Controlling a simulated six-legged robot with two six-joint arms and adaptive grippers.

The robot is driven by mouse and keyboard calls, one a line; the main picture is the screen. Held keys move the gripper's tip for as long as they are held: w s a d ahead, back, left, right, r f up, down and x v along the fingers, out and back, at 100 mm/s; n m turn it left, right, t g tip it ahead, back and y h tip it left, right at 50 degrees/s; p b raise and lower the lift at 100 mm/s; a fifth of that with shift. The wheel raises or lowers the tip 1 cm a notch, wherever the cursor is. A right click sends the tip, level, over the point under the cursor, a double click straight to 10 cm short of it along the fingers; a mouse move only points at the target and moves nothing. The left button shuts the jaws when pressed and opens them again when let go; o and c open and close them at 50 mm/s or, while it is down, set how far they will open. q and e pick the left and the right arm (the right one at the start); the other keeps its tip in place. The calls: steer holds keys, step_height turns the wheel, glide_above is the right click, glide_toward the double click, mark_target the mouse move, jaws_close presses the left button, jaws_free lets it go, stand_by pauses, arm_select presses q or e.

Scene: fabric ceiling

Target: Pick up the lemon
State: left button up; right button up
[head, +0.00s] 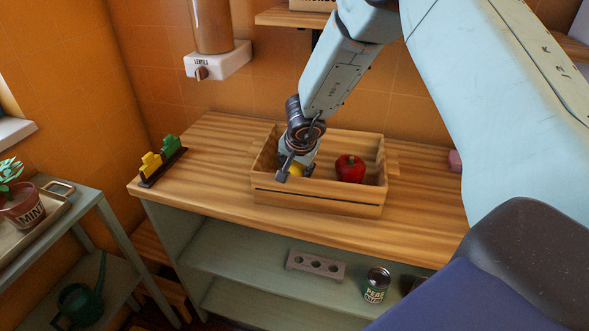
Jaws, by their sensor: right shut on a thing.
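The lemon (297,170) is a small patch of yellow inside the wooden crate (318,200), mostly hidden behind my right gripper. The crate stands on the wooden counter. My right gripper (291,172) reaches down into the left part of the crate and is shut on the lemon. A red apple or pepper (350,168) lies in the crate to the right of the gripper. My left gripper is not in view.
A holder with yellow and green clips (162,161) stands at the counter's left end. A lentil dispenser (217,61) hangs on the wall above. A pea can (376,286) stands on the shelf below.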

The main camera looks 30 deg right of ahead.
mark_target(295, 162)
step_height(295, 162, up, 10)
steer(key=p, duration=0.6)
steer(key=shift+p, duration=0.35)
